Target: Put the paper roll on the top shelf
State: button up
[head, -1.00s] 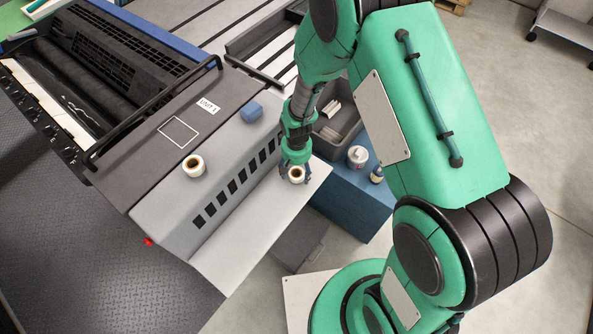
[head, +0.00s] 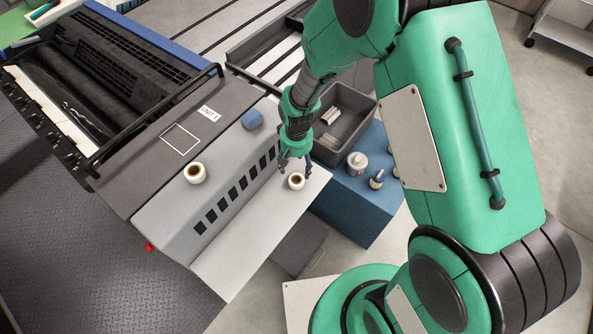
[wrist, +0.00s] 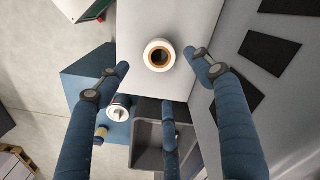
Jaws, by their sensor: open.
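A white paper roll with a brown core (head: 296,181) stands upright on the light grey lower shelf (head: 245,235) of the machine, close to its right edge. It also shows in the wrist view (wrist: 158,55). My gripper (head: 296,164) is open and empty, just behind this roll in the head view. In the wrist view its blue fingers (wrist: 160,80) are spread, with the roll beyond and between the two side tips; I see no firm contact. A second similar roll (head: 195,173) stands on the machine's higher grey ledge (head: 165,213).
A blue block (head: 252,119) sits on the higher ledge. Right of the lower shelf, a blue cabinet (head: 365,215) bears a grey bin (head: 345,115), a white container (head: 357,163) and a small bottle (head: 377,180). The lower shelf is clear left of the roll.

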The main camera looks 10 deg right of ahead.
jog(key=shift+r, duration=1.8)
jog(key=s+d+r+t, duration=0.1)
jog(key=s+d+r, duration=0.1)
jog(key=r, duration=0.7)
jog(key=s+d+r+t, duration=0.1)
jog(key=s+d+r, duration=0.15)
jog(key=r, duration=0.65)
jog(key=s+d+r+t, duration=0.1)
jog(key=d+r, duration=0.2)
jog(key=r, duration=0.5)
jog(key=s+d+r+t, duration=0.1)
jog(key=s+d+r, duration=0.1)
jog(key=s+r, duration=0.5)
jog(key=s+d+r+m+t, duration=0.1)
jog(key=s+d+r, duration=0.2)
jog(key=s+r, duration=0.3)
jog(key=s, duration=0.4)
jog(key=shift+d+r+m+t, duration=0.2)
jog(key=shift+r+m+t, duration=0.1)
jog(key=shift+r, duration=0.1)
